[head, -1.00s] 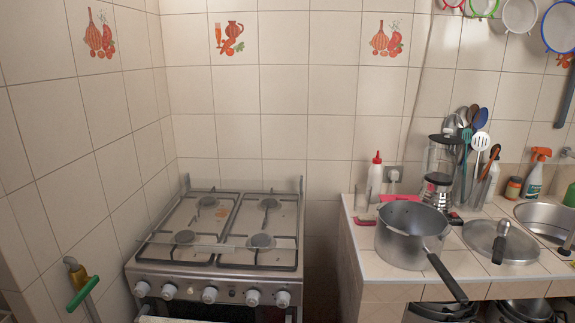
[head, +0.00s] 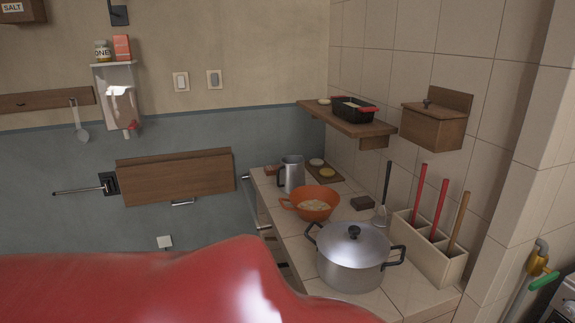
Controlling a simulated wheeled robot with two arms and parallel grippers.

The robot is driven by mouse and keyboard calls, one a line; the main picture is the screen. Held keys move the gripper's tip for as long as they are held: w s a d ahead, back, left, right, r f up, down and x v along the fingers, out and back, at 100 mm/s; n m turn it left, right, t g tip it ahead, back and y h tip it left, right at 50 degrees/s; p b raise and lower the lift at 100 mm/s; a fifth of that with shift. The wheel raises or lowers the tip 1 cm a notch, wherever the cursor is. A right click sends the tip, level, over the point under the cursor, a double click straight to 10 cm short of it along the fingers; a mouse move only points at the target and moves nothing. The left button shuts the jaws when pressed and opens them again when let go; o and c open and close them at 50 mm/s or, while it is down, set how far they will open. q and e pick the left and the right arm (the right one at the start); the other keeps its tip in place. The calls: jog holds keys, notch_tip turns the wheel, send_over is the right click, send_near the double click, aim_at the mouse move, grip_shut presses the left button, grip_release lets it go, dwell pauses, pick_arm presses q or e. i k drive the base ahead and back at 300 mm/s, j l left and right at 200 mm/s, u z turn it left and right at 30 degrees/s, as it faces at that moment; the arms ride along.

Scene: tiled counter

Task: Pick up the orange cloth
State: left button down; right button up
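I see no orange cloth in the head view. The only large orange thing is an orange bowl (head: 322,193) with handles on the tiled counter, with something pale inside it. Neither of my grippers is in view. A large glossy red surface (head: 150,285) fills the lower left, very close to the camera, and hides what lies behind it; I cannot tell what it is.
On the counter, a lidded pot (head: 350,262) stands in front of the orange bowl, and a metal jug (head: 291,174) behind it. A utensil holder (head: 430,252) stands at the right wall. A shelf (head: 345,120) and wooden box (head: 435,128) hang above.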

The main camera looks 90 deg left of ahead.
aim_at(271, 170)
jog(key=k+j+u, duration=0.25)
jog(key=u, duration=0.25)
jog(key=k+j+u, duration=0.2)
jog(key=j+u, duration=0.15)
jog(key=u, duration=0.15)
jog(key=k+j+u, duration=0.15)
jog(key=j+u, duration=0.35)
jog(key=u, duration=0.95)
jog(key=z, duration=1.75)
jog(key=u, duration=1.75)
jog(key=i+u, duration=0.3)
jog(key=i+l+u, duration=0.25)
jog(key=i, duration=0.2)
jog(key=i+l+u, duration=0.15)
jog(key=i+u, duration=0.15)
jog(key=i, duration=0.1)
